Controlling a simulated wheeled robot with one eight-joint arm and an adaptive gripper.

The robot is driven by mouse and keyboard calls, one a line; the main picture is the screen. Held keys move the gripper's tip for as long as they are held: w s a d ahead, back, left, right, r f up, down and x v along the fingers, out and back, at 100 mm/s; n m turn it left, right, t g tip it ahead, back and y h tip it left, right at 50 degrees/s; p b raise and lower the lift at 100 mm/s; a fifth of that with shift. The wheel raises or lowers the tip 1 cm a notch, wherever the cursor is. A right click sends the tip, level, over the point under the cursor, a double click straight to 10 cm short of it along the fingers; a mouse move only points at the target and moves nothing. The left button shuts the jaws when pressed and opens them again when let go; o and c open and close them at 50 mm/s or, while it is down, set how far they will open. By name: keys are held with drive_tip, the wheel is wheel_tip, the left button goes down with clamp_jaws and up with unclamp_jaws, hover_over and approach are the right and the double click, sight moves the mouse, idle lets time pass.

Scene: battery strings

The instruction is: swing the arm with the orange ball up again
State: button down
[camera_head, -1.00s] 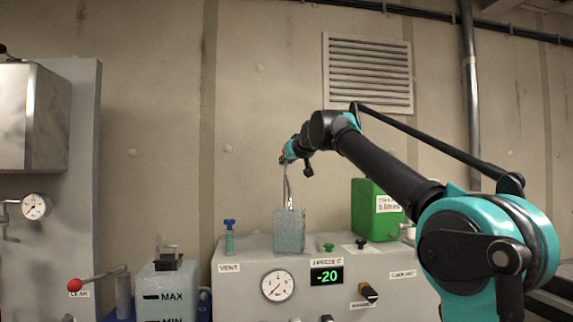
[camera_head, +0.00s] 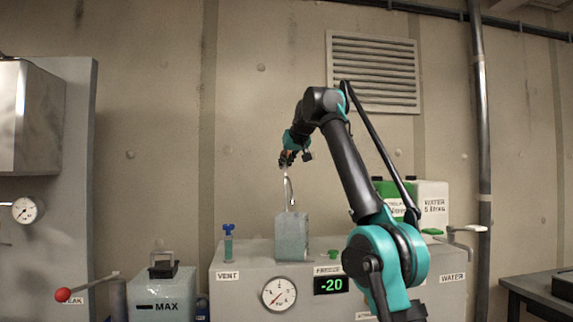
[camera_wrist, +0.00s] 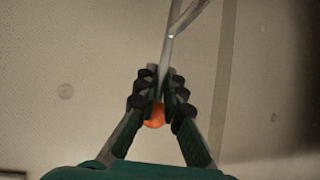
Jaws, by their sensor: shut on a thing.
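My gripper (camera_head: 287,160) hangs above the greenish block-shaped vessel (camera_head: 291,238) on the grey cabinet. In the wrist view my gripper (camera_wrist: 160,95) has its two fingers closed around the ball end of a thin metal arm. The orange ball (camera_wrist: 154,118) shows between the fingers, on the palm side. The metal arm (camera_wrist: 166,55) runs from the fingertips away from the palm, with a second bent metal piece beside it. In the head view the thin metal arm (camera_head: 286,178) stands roughly upright between my gripper and the vessel; the ball is hard to make out there.
A gauge (camera_head: 279,294) and a display (camera_head: 331,285) reading -20 are on the cabinet front. A red-ball lever (camera_head: 62,295) sticks out at lower left.

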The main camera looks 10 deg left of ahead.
idle(0.6)
drive_tip(key=c, duration=1.6)
unclamp_jaws()
drive_tip(key=shift+c, duration=0.2)
drive_tip(key=shift+s+d+r, duration=0.25)
drive_tip(key=shift+s+r, duration=0.1)
drive_tip(key=shift+s, duration=0.15)
drive_tip(key=s+d, duration=0.5)
drive_tip(key=s, duration=0.5)
drive_tip(key=shift+s+d, duration=0.15)
drive_tip(key=shift+d, duration=0.15)
